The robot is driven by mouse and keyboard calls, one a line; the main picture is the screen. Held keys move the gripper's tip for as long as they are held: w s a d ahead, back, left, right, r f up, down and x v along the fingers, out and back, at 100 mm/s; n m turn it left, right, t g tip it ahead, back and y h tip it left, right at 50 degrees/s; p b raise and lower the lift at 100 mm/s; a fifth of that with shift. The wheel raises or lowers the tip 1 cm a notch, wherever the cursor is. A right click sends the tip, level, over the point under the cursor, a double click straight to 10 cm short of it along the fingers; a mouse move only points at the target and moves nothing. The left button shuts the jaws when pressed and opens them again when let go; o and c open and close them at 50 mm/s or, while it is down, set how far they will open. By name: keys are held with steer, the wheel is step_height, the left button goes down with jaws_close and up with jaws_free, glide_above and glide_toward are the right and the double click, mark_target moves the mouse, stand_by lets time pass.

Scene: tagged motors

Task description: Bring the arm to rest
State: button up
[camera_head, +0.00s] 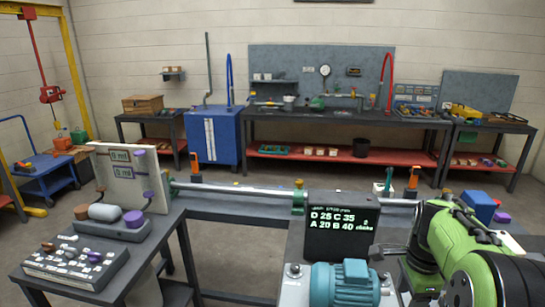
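My green and black arm fills the lower right of the head view, folded close beside the bench. A dark part at its left end, by the display's lower right edge, looks like my gripper (384,251). It is small and partly hidden, so I cannot see whether its fingers are apart or hold anything. A teal motor (345,286) sits on the near bench, left of my arm and in front of a black display box (342,222) with green and white text.
A side table at left holds a tag board (123,186), a grey cylinder (104,212) and a labelled tray (75,262). A blue box (479,206) lies behind my arm. A blue cabinet (213,138) and workbenches line the back wall. Open floor lies between.

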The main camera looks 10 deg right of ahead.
steer(key=s+a+r+n+t, duration=0.1)
steer(key=s+a+r+n, duration=0.15)
steer(key=a+n, duration=0.2)
steer(key=s+a+r+n+t, duration=0.1)
steer(key=s+a+r+n, duration=0.15)
steer(key=a, duration=0.35)
steer(key=s+a+n+t, duration=0.3)
steer(key=s+a+n, duration=0.6)
steer(key=s+n, duration=0.2)
steer(key=n, duration=0.2)
steer(key=shift+s+r+n, duration=0.15)
steer(key=shift+r+n, duration=0.1)
steer(key=shift+n, duration=0.05)
